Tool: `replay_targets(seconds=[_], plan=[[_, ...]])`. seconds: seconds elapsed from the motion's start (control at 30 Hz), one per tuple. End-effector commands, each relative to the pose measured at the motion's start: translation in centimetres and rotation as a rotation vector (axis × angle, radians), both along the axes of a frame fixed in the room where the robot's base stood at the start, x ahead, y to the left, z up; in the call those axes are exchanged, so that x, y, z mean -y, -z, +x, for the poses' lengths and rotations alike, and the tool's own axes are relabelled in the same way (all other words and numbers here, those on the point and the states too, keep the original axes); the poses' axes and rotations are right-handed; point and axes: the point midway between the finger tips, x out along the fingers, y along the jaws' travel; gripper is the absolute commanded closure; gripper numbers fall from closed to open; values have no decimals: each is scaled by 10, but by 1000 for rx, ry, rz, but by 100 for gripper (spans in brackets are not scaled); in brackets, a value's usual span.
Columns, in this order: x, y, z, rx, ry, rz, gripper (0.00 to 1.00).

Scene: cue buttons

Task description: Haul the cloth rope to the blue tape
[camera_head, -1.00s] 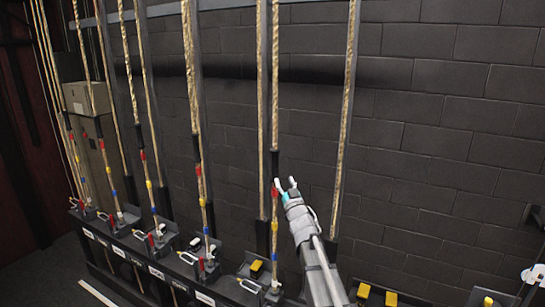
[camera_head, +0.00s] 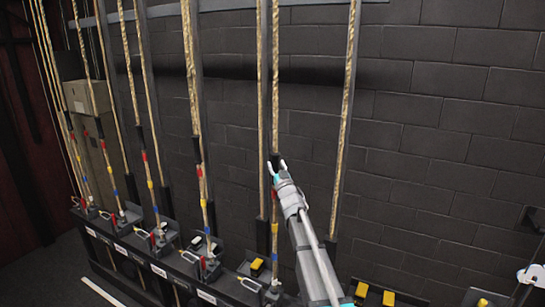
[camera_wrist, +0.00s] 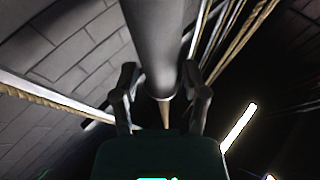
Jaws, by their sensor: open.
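My gripper (camera_head: 277,167) is open in the head view, its fingertips at the dark sleeve on a tan rope (camera_head: 275,90) near the middle. In the wrist view, a grey cylinder (camera_wrist: 155,45) stands between the two open fingers, with a thin tan length (camera_wrist: 165,115) below it. The gripper hides part of this rope; yellow tape (camera_head: 275,228) shows lower down. Blue tape (camera_head: 115,193) shows on a rope at the left, and another blue band (camera_head: 155,210) on a neighbouring rope. I cannot tell which rope is the cloth one.
Several other ropes hang left, with red, yellow and blue bands. A thick rope (camera_head: 347,110) hangs just right of my gripper. Below runs a dark rail (camera_head: 130,255) with labels and levers. A block wall (camera_head: 440,120) stands behind; a box (camera_head: 85,98) is at far left.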

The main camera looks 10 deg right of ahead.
Motion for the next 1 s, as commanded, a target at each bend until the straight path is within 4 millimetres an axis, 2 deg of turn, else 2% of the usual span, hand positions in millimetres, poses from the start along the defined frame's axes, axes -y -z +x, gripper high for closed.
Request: replay_targets(seconds=[0.03, 0.1, 0.3, 0.7, 0.77, 1.0], plan=[[-1, -6, 10, 0, 0, 0, 42], [-2, -8, 17, 0, 0, 0, 42], [-4, -13, 30, 0, 0, 0, 42], [-5, -14, 33, 0, 0, 0, 42], [-5, -14, 33, 0, 0, 0, 50], [-5, -14, 33, 0, 1, 0, 94]])
